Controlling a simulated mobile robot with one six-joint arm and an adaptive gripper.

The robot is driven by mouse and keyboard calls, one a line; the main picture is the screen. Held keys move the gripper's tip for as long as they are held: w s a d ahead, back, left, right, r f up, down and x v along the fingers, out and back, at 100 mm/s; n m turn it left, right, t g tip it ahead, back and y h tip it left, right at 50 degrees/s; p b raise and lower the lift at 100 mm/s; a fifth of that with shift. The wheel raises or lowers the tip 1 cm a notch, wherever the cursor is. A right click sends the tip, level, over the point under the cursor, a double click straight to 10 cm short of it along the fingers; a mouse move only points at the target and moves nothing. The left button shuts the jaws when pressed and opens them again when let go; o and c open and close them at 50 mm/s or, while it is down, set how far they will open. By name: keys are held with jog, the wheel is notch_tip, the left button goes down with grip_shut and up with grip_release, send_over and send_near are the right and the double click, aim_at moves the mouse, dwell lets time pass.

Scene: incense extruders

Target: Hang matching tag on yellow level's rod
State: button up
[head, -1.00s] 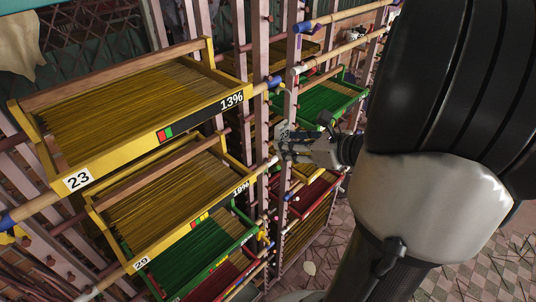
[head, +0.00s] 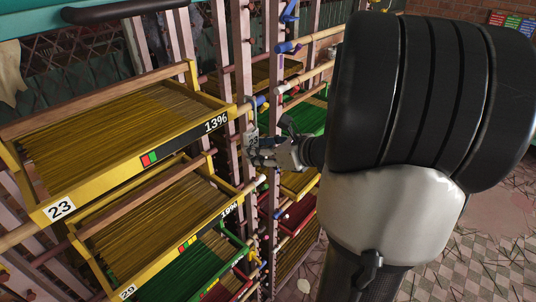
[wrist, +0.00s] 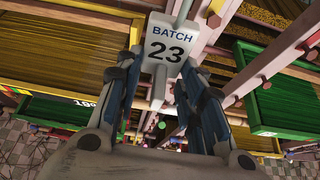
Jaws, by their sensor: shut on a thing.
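My gripper (head: 258,150) is shut on a white tag (wrist: 165,50) printed "BATCH 23". In the wrist view the tag sits upright between the fingers (wrist: 162,76). In the head view the tag (head: 252,138) is beside a pink rack post, just right of the upper yellow tray (head: 110,172), marked "23" and "13%". A blue-ended rod (head: 259,101) sticks out above the tag. A pale strip rises from the tag's top; I cannot tell whether the tag touches a rod. A second yellow tray (head: 150,258), marked "29", is below.
A green tray (head: 305,116) stands behind my gripper, with a red tray (head: 296,216) lower down. Pink rack posts (head: 243,50) and several rods crowd the gripper. Open tiled floor (head: 455,255) lies at the right.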

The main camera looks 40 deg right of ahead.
jog(key=shift+w+a+f, duration=0.1)
jog(key=shift+w, duration=1.25)
jog(key=shift+s+f+b, duration=0.1)
jog(key=shift+f+b, duration=1)
jog(key=shift+b, duration=0.05)
jog(key=o, duration=1)
jog(key=shift+o, duration=0.2)
jog(key=o, duration=0.3)
jog(key=shift+o, duration=0.2)
